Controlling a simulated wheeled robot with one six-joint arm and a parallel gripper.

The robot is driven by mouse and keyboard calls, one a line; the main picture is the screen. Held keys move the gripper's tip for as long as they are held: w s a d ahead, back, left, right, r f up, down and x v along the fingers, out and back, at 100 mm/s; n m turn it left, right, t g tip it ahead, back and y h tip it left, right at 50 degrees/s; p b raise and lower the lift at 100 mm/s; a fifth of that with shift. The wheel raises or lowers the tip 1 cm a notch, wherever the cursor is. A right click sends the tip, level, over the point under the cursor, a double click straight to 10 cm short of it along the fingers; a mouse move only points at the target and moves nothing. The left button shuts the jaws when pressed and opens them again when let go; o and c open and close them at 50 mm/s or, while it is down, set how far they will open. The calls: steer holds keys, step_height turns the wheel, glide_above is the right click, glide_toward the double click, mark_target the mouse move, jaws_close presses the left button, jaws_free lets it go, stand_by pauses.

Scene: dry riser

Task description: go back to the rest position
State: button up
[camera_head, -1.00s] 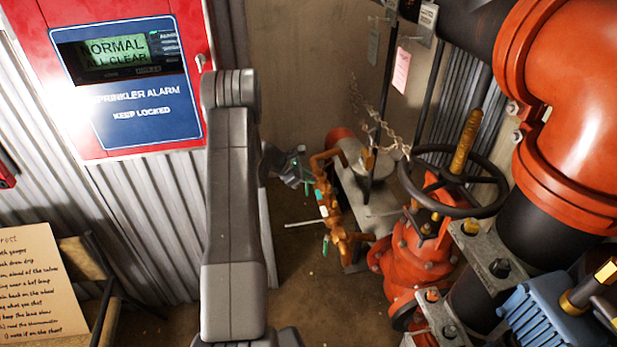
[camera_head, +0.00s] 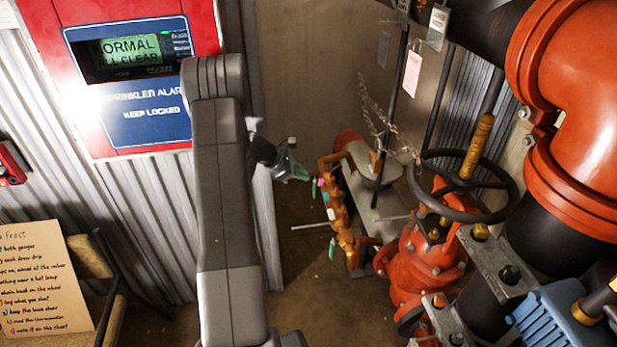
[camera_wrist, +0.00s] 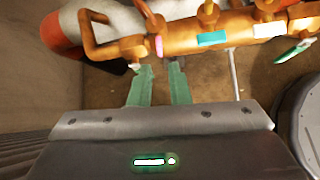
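My gripper (camera_head: 300,175) hangs in the air in the head view, left of the orange-brown pipe assembly (camera_head: 340,215), with my grey arm upright in front of the wall. In the wrist view its two green fingers (camera_wrist: 159,70) stand apart with nothing between them. The pipe assembly (camera_wrist: 215,38) lies just beyond the fingertips there, with pink, teal and green marked parts on it. I see no contact between fingers and pipe.
A red alarm panel (camera_head: 140,125) is on the corrugated wall behind my arm. A red valve (camera_head: 425,250) with a black handwheel (camera_head: 510,190) and large red pipework (camera_head: 580,130) fill the right. A handwritten board (camera_head: 40,275) stands at lower left. Bare floor shows below the gripper.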

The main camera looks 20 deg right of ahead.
stand_by(0.4)
steer(key=b+x, duration=0.1)
steer(key=x, duration=0.6)
steer(key=shift+d+r+p, duration=0.1)
steer(key=shift+r+p, duration=0.05)
steer(key=shift+p, duration=0.4)
steer(key=v, duration=0.7)
steer(key=d+f+t+b, duration=0.1)
steer(key=d+f+b, duration=0.2)
steer(key=d+f, duration=0.2)
steer(key=shift+s+f+b, duration=0.15)
steer(key=shift+f+b, duration=0.25)
